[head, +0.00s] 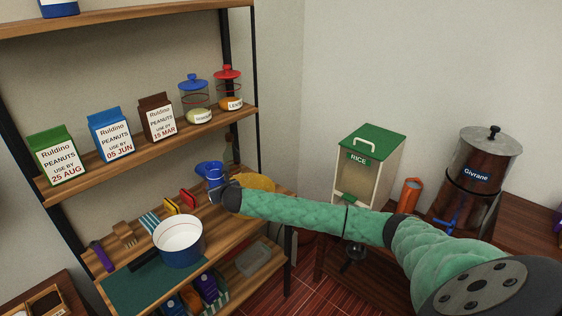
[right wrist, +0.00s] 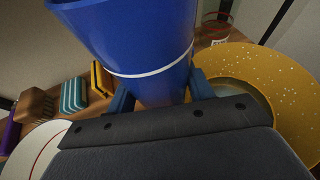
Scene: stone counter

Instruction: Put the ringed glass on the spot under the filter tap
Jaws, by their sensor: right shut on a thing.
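A blue glass with a white ring (right wrist: 140,45) stands out large in the right wrist view. It also shows in the head view (head: 208,169), over the wooden shelf. My right gripper (right wrist: 160,92) is shut on it, with one finger on each side; in the head view the gripper (head: 219,190) is at the shelf's back right. I cannot tell whether the glass touches the shelf. The filter marked Givrane (head: 478,172) stands at the far right, with a blue tap (head: 447,226) low on its front. The spot under the tap is hidden behind my right arm. My left gripper is not in view.
A yellow speckled round thing (right wrist: 292,82) lies close beside the gripper. A rice bin (head: 372,185) and orange cylinder (head: 410,194) stand left of the filter.

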